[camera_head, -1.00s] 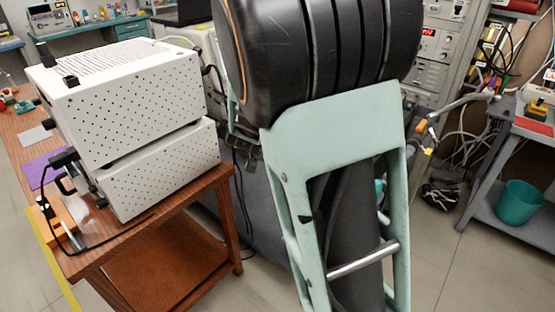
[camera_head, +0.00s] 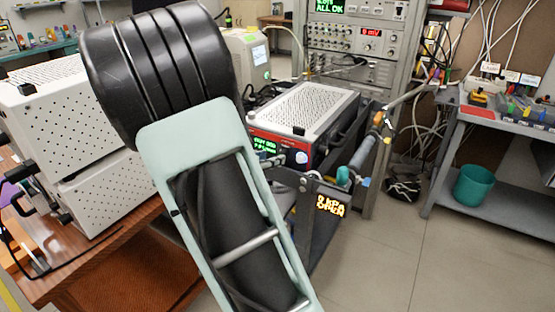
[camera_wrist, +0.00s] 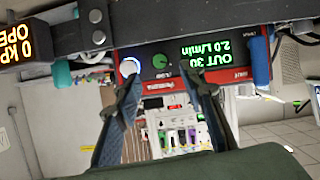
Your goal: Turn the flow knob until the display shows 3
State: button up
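The classifier (camera_head: 312,108) has a red front and a white perforated top, seen in the head view behind my arm. Its green-lit display (camera_wrist: 210,50) is upside down in the wrist view and appears to read OUT 30 and 2.0 L/min; it also shows in the head view (camera_head: 265,145), partly covered. Beside it are a round green knob (camera_wrist: 160,61) and a white knob with a blue-lit ring (camera_wrist: 130,66). The small labels do not let me tell which is the flow knob. My gripper (camera_wrist: 164,80) is open and empty, its fingers before the panel. Contact cannot be told.
An orange-lit readout (camera_head: 330,205) reading kPa and OPEN hangs on the classifier's stand. White perforated boxes (camera_head: 90,150) stand on a wooden table at left. A grey shelf with a teal bin (camera_head: 473,185) is at right. Floor between is clear.

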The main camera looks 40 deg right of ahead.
jog(key=b+x, duration=0.1)
jog(key=x, duration=0.5)
jog(key=shift+c, duration=0.4)
jog(key=shift+f, duration=0.1)
grip_shut()
